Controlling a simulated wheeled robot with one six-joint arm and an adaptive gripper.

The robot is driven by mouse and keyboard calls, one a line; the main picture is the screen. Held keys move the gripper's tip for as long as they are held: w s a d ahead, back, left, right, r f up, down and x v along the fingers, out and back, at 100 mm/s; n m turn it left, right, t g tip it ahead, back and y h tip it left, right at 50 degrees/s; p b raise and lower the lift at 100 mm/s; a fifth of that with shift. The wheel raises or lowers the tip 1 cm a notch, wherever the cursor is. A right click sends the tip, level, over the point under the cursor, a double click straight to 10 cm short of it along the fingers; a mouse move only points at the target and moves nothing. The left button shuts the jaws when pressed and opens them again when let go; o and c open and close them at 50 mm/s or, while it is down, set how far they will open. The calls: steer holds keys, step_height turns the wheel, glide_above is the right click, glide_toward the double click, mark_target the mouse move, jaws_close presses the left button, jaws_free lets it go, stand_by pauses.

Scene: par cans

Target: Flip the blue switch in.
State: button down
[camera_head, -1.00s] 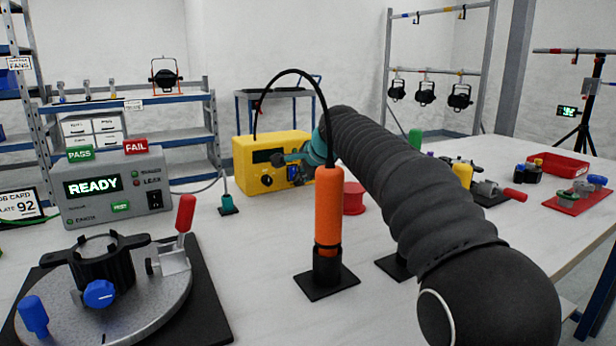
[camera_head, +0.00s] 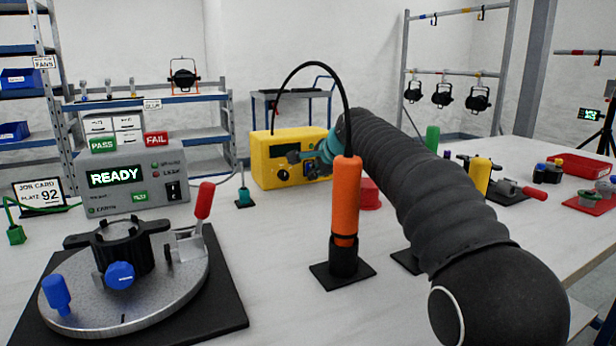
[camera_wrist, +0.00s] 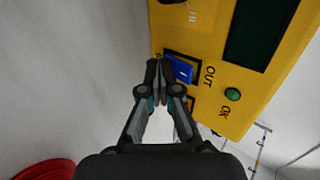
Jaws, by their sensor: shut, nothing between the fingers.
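The yellow box (camera_head: 265,173) stands on the bench, with a dark display and a knob on its front. In the wrist view its face (camera_wrist: 208,25) carries a blue switch (camera_wrist: 182,69) in a dark frame, beside the lettering OUT. My gripper (camera_wrist: 159,69) is shut and empty. Its fingertips are at the left edge of the blue switch in the wrist view and cover part of its frame. I cannot tell whether they touch it. In the head view my gripper (camera_head: 312,162) is at the right part of the box's front, and the switch is hidden there.
An orange tool (camera_head: 346,195) with a black cable stands upright in front of my arm. A grey tester (camera_head: 130,195) reading READY and a round fixture (camera_head: 125,290) with a red-handled clamp are at left.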

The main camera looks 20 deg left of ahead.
steer(key=shift+r+p, duration=0.95)
steer(key=shift+p, duration=0.05)
steer(key=shift+f, duration=0.1)
steer(key=shift+s+d, duration=0.15)
steer(key=shift+d, duration=0.15)
steer(key=s+d+b, duration=0.1)
steer(key=s+d+r, duration=0.1)
steer(key=d, duration=0.1)
steer(key=shift+s+r+b, duration=0.1)
steer(key=shift+s+b, duration=0.3)
steer(key=v, duration=0.9)
steer(key=shift+a+r+p, duration=0.15)
steer(key=shift+r+p, duration=0.2)
